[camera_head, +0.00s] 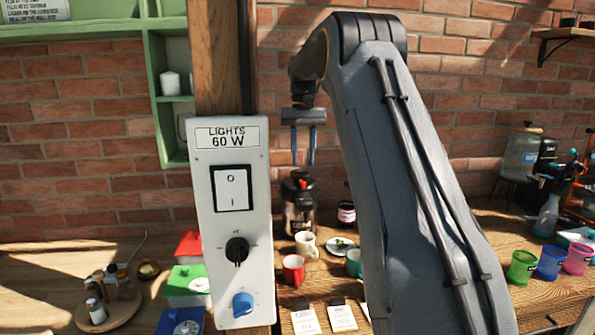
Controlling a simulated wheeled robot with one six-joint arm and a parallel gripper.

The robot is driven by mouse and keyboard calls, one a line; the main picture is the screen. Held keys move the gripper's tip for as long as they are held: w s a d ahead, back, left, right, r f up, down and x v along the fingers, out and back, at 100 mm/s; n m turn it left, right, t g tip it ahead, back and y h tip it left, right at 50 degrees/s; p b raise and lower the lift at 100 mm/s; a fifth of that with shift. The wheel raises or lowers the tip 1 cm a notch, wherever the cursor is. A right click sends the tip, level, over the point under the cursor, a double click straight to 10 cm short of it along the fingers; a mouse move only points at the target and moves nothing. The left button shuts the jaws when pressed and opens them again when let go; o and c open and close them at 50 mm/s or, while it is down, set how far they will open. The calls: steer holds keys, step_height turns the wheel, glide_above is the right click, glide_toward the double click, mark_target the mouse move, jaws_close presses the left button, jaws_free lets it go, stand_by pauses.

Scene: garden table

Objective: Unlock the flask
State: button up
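A dark flask (299,212) with a black top and a small red part on its lid stands upright on the wooden table near the brick wall. The catch on its lid is too small to make out clearly. My gripper (303,162) points down just above the flask's top. Its two fingers are apart with nothing between them. A small gap seems to separate the fingertips from the lid, but I cannot tell whether they touch.
A white cup (307,243) and a red mug (293,270) stand in front of the flask. A dark jar (346,214) stands to its right. A light switch panel (236,222) on a post fills the near left. Coloured cups (551,262) stand at the right.

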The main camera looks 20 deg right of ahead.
steer(key=shift+w+d+f, duration=0.1)
steer(key=shift+f, duration=0.1)
steer(key=shift+f+p, duration=1.55)
steer(key=shift+f, duration=2)
jaws_close()
